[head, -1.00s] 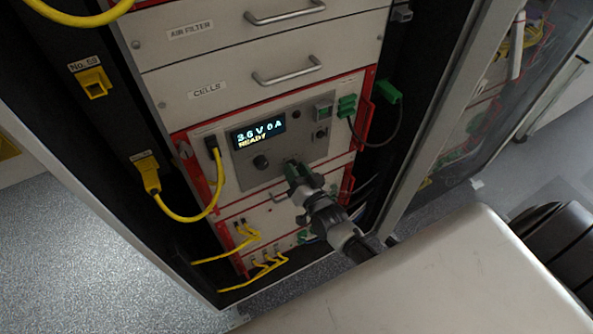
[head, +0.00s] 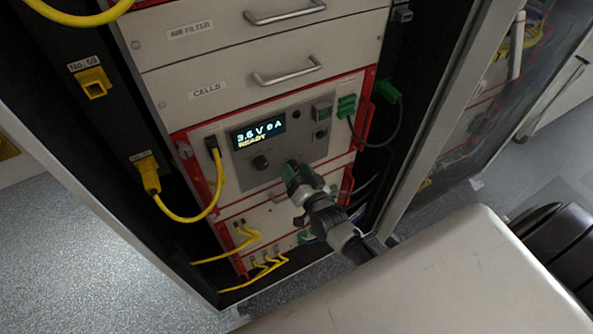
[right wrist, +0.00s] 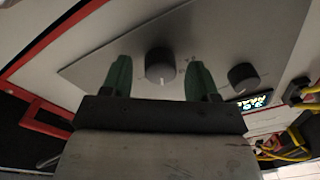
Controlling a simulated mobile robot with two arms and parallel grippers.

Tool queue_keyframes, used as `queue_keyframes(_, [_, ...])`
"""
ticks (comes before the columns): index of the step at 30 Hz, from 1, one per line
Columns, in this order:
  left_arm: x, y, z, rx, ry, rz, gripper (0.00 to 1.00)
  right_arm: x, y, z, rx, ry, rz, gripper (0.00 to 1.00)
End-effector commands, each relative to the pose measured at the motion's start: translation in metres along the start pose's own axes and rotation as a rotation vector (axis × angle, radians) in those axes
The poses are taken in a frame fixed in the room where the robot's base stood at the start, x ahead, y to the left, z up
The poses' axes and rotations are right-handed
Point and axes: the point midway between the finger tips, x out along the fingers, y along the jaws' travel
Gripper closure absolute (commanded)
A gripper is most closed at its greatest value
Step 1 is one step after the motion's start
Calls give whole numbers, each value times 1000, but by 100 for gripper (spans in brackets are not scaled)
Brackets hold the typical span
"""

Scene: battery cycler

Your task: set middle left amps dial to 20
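The grey control panel (head: 315,133) has a lit display (head: 260,133) reading 3.6 V 0 A READY. One black dial (head: 260,162) is clear below the display. A second dial is hidden behind my right gripper (head: 290,170) in the head view. In the right wrist view that dial (right wrist: 159,65) shows with a pale pointer mark, between the two green fingertips. My right gripper (right wrist: 159,75) is open, with a gap on both sides of the dial. The other dial (right wrist: 242,77) sits to the right, outside the fingers. My left gripper is out of view.
A yellow cable (head: 219,185) hangs left of the panel, and a dark cable with green plugs (head: 347,106) is at its right. Drawers with handles (head: 287,72) sit above. A cabinet door (head: 430,120) stands open on the right.

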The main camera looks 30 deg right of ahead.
Motion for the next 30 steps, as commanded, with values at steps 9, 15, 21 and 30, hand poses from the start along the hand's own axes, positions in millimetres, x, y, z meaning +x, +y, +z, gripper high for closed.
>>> queue_keyframes(9, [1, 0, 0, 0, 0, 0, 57, -10, 1, 1, 0, -1, 1, 40])
queue_keyframes(15, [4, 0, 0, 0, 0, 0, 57, -48, 1, 2, 0, -2, 2, 40])
queue_keyframes(21, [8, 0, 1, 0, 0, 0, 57, -86, 1, 1, -1, -2, 1, 40])
queue_keyframes(30, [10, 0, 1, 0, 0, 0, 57, -108, 0, 0, -1, 1, -1, 40])
